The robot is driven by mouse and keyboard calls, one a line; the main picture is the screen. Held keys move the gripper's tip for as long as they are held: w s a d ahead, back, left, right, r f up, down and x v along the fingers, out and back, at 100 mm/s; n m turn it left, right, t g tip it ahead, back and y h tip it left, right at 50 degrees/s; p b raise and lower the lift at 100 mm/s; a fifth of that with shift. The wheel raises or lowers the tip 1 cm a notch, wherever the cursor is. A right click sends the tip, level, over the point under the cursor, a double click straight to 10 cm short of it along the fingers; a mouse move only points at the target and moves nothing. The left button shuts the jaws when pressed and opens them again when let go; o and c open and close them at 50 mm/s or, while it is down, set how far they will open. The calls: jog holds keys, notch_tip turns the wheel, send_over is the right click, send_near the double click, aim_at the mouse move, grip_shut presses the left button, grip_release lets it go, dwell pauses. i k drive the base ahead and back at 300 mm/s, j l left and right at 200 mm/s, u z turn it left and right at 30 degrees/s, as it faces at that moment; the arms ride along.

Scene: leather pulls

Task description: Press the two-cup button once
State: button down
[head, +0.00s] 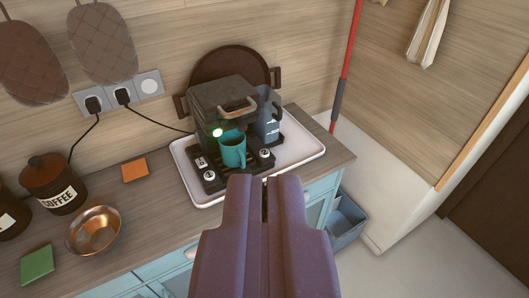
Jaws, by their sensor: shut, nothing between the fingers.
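A dark coffee machine (222,100) stands on a white tray (302,152) on the counter. Its front base has a white-topped round button (209,176) at the left and another white-topped round button (264,154) at the right. Their markings are too small to read, so I cannot tell which is the two-cup button. A small marked panel (201,163) sits beside the left one. A teal mug (232,150) stands between them, and a green light (217,132) glows above it. My gripper (265,182) is shut and empty, in front of the machine, near the right button in the picture.
A copper bowl (94,231), a coffee canister (54,184), an orange square (134,170) and a green square (37,264) are on the counter at left. A round dark pan (228,64) leans behind the machine. A blue bin (346,222) is on the floor at right.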

aim_at(263, 153)
jog(key=i+l+u, duration=0.2)
jog(key=i+l, duration=0.35)
jog(key=i+l+u, duration=0.2)
jog(key=i+l, duration=0.35)
jog(key=l, duration=0.15)
